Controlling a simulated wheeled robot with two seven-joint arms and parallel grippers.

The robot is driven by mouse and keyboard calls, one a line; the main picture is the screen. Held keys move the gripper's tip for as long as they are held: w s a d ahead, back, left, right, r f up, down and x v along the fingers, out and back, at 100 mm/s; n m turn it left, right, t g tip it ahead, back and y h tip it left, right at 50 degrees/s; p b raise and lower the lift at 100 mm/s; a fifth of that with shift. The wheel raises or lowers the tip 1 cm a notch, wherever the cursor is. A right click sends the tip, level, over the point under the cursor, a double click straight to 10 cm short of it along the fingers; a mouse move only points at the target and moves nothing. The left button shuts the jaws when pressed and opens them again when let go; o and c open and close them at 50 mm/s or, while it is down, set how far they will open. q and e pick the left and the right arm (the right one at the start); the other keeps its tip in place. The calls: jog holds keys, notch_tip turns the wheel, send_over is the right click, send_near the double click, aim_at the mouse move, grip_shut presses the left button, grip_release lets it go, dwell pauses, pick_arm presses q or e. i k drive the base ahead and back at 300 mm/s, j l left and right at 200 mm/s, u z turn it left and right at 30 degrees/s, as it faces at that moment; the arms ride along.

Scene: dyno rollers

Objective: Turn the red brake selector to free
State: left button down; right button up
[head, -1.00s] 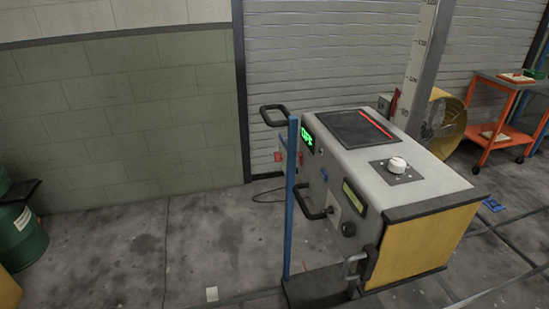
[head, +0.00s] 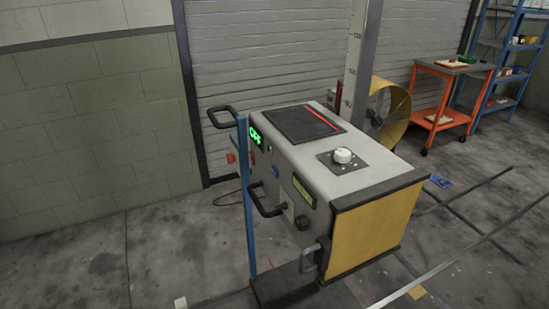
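A grey and yellow control console (head: 385,172) stands in the middle. Its left face carries a green lit display (head: 255,135), a blue button (head: 275,170), a small yellowish display (head: 302,190) and a black knob (head: 303,223). A small red part (head: 231,158) shows beyond the console's left end, too small to tell whether it is the red brake selector. A white round knob (head: 343,156) sits on a dark plate on top. Neither of my grippers is in view.
A blue post (head: 249,215) and black handles (head: 262,204) stand out on the console's left side. Behind are a yellow fan (head: 398,100), an orange cart (head: 438,122) and a blue shelf (head: 513,60). The floor (head: 70,265) at left is clear.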

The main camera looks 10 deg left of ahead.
aim_at(231, 158)
jog(key=i+j+z, duration=0.2)
jog(key=j+z, duration=0.25)
jog(key=i+j+z, duration=0.1)
jog(key=j+z, duration=0.85)
jog(key=i+l, duration=0.05)
